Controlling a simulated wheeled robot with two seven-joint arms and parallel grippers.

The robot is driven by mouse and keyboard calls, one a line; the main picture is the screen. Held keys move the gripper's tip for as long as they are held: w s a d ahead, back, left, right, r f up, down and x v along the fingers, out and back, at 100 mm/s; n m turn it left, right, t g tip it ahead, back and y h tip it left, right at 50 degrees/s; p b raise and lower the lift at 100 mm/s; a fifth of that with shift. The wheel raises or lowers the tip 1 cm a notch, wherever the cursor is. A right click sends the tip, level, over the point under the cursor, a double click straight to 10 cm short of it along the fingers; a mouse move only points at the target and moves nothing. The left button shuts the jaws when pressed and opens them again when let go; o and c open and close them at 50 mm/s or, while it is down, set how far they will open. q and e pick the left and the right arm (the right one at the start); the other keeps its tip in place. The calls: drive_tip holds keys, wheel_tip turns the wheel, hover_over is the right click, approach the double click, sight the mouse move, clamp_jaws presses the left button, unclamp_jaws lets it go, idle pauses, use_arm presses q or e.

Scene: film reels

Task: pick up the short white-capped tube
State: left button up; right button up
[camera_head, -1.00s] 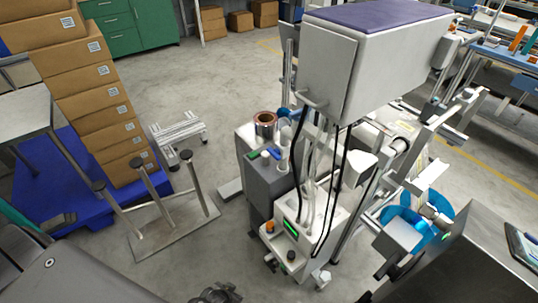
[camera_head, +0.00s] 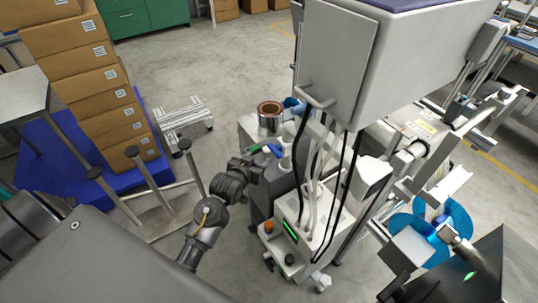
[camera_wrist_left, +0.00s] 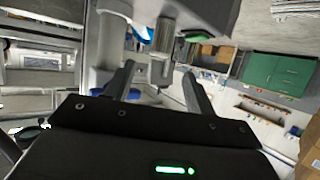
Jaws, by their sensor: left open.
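The short white-capped tube (camera_head: 285,163) stands at the top of a grey cabinet, just right of my left gripper (camera_head: 259,166) in the head view. My left gripper is open, its fingers reaching toward the tube. In the left wrist view, a pale cylinder (camera_wrist_left: 161,66) that looks like this tube lies between the two spread fingers (camera_wrist_left: 158,84). I cannot tell whether either finger touches it. A green-capped piece (camera_head: 254,149) and a blue one (camera_head: 275,151) sit close behind the gripper. My right gripper is out of view.
A copper-coloured reel (camera_head: 270,117) stands behind the tubes. Black cables and the large white machine (camera_head: 338,60) rise close on the right. A metal post stand (camera_head: 160,215) and stacked cartons (camera_head: 105,100) are to the left. Open floor lies behind.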

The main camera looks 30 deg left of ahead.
sight(265, 152)
use_arm(q)
drive_tip(key=shift+x, duration=1.15)
drive_tip(key=shift+w+d, duration=0.15)
drive_tip(key=shift+w+f, duration=0.15)
drive_tip(key=shift+w, duration=0.05)
drive_tip(key=x, duration=0.4)
drive_tip(key=shift+w+f, duration=0.3)
drive_tip(key=shift+f, duration=0.05)
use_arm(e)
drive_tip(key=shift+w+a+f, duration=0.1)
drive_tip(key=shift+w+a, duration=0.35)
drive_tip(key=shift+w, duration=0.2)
use_arm(q)
drive_tip(key=c, duration=1.1)
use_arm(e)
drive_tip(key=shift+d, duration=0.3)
use_arm(q)
drive_tip(key=shift+r, duration=0.1)
